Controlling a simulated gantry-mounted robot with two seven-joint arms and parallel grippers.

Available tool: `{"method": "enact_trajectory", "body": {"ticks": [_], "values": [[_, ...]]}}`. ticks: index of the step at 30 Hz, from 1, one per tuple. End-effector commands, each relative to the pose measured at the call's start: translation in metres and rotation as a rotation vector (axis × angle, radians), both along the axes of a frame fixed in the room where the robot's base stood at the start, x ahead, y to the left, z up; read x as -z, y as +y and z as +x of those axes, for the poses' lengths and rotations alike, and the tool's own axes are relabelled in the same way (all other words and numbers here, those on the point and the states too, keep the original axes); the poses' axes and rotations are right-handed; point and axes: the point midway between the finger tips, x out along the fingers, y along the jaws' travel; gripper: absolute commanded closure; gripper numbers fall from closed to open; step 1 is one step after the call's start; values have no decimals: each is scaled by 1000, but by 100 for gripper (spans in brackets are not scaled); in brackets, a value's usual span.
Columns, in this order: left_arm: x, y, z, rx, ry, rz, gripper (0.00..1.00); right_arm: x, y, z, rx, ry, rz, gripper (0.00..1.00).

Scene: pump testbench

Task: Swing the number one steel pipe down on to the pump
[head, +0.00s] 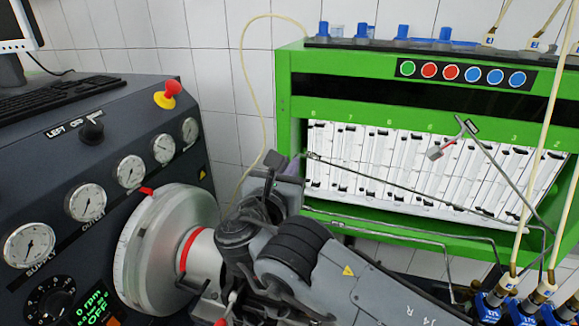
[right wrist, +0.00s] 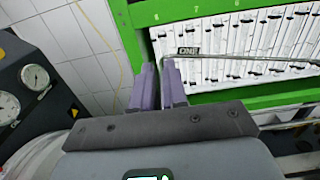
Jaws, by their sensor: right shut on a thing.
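My right gripper (head: 297,168) is in the middle of the head view, its purple fingers in front of the green cabinet. It is shut on the end of a thin steel pipe (head: 410,187), which runs from the fingers down to the right. In the right wrist view the purple fingertips (right wrist: 159,66) are close together, with the pipe (right wrist: 240,57) leading off to the right. A small dark label (right wrist: 188,51), apparently reading ONE, shows beside them. I cannot make out the pump clearly; my right arm covers the area beside the large grey disc (head: 140,255). My left gripper is not in view.
A second raised pipe (head: 500,170) with a red and grey end stands to the right. Another pipe (head: 420,238) runs low along the cabinet (head: 284,110). Blue fittings (head: 495,306) sit at lower right. The gauge console (head: 60,150) stands at left.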

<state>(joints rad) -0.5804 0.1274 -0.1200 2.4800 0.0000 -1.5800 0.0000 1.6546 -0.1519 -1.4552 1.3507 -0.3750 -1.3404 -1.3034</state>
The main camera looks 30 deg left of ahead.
Motion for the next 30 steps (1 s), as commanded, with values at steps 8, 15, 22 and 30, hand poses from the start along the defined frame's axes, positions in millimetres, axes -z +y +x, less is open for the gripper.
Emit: {"method": "enact_trajectory", "body": {"ticks": [8, 15, 22, 30], "values": [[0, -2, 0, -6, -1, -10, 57, 1, -3, 3, 9, 0, -2, 66], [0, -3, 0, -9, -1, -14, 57, 0, -2, 0, 4, 0, 0, 66], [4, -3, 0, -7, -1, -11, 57, 1, -4, -19, 0, 1, 1, 66], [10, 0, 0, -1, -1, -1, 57, 2, -11, -65, 1, 3, 1, 66]]}}
